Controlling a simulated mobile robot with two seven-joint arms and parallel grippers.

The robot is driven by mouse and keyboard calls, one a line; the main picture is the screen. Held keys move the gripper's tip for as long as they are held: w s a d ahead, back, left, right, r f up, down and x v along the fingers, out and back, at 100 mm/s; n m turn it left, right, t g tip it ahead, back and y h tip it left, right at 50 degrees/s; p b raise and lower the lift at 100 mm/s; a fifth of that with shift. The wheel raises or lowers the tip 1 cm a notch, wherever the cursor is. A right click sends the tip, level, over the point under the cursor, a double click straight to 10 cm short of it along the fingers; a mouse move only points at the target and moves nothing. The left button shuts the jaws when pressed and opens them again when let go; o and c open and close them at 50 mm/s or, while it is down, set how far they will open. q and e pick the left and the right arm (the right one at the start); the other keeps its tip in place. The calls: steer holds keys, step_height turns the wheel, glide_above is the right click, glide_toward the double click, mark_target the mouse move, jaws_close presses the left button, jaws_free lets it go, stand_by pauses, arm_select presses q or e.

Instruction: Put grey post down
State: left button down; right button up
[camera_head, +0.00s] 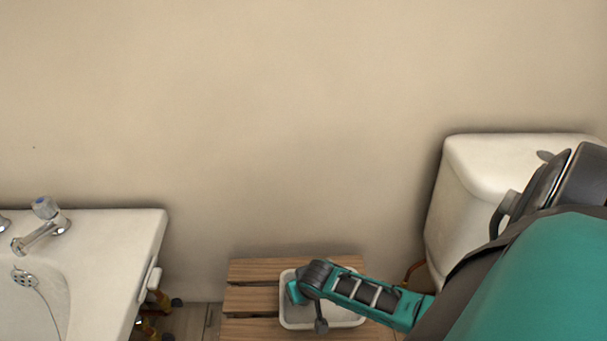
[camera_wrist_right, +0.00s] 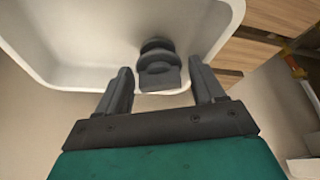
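The grey post (camera_wrist_right: 158,68) is a dark grey piece with rounded flanges. In the right wrist view it shows against the inside of a white tray (camera_wrist_right: 85,75), near the tray's rim. My right gripper (camera_wrist_right: 159,64) has its two dark fingers spread on either side of the post, with visible gaps on both sides. It is open and holds nothing. In the head view my right arm reaches in from the right over the white tray (camera_head: 345,323). I cannot tell the post apart from my gripper there. My left gripper is not in view.
The tray sits on a slatted wooden bench (camera_head: 255,300). A white sink (camera_head: 110,255) with taps is at the left, with pipes below it. A white toilet cistern (camera_head: 470,165) is at the right, behind my arm. The wall (camera_head: 250,120) is bare.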

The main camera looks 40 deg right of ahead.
steer(key=shift+o, duration=0.5)
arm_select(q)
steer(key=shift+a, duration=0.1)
arm_select(e)
steer(key=shift+r, duration=0.1)
steer(key=shift+r, duration=0.35)
steer(key=p+v, duration=0.6)
steer(key=v, duration=0.6)
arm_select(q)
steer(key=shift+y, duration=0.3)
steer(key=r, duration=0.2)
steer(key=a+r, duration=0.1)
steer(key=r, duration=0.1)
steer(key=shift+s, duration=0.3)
arm_select(e)
steer(key=a+r+n+t+y, duration=0.4)
steer(key=a+r+n+t, duration=0.2)
steer(key=a+r, duration=0.4)
steer(key=a, duration=0.4)
steer(key=shift+r+t, duration=0.3)
steer(key=shift+r, duration=0.1)
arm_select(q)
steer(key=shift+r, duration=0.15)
arm_select(e)
steer(key=shift+w, duration=0.1)
